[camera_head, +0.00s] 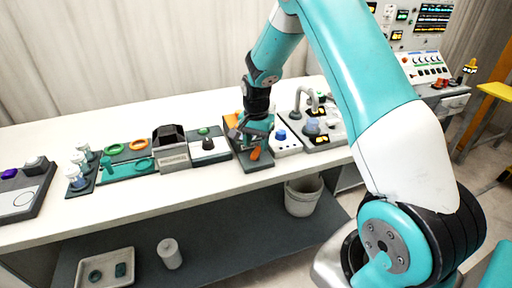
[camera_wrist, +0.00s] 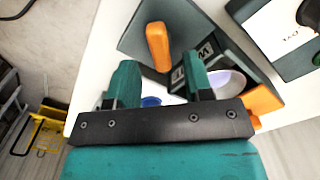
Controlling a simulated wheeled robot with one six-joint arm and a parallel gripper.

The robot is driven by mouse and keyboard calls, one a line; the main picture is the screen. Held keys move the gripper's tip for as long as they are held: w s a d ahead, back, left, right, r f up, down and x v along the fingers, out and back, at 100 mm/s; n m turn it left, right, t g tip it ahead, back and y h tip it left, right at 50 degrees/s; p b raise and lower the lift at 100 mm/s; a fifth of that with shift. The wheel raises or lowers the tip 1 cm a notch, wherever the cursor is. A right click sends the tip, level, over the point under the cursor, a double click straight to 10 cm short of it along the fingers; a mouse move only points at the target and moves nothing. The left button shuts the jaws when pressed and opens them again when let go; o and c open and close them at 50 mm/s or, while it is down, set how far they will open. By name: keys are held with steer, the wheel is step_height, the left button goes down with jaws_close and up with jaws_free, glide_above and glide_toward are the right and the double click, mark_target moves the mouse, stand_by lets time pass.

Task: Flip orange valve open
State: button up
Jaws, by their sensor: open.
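The orange valve handle (camera_head: 255,153) shows in the head view, just below my gripper (camera_head: 250,136) on a dark grey base (camera_head: 240,160). In the wrist view the orange handle (camera_wrist: 158,46) is a rounded bar just beyond and between the tips of my gripper (camera_wrist: 160,72). The fingers are apart, with nothing held between them. A second orange part (camera_wrist: 262,99) is to the right of the right finger. The gripper hides part of the valve's unit, and I cannot tell the handle's full position.
A unit with a green button (camera_head: 204,131) stands close to the left. The white bench's front strip (camera_head: 140,192) is clear. A white bucket (camera_head: 303,197) is below.

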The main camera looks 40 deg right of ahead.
steer(key=shift+f, duration=1.45)
steer(key=shift+c, duration=0.5)
jaws_close()
steer(key=shift+n, duration=0.4)
steer(key=n, duration=0.3)
steer(key=shift+n, duration=2.5)
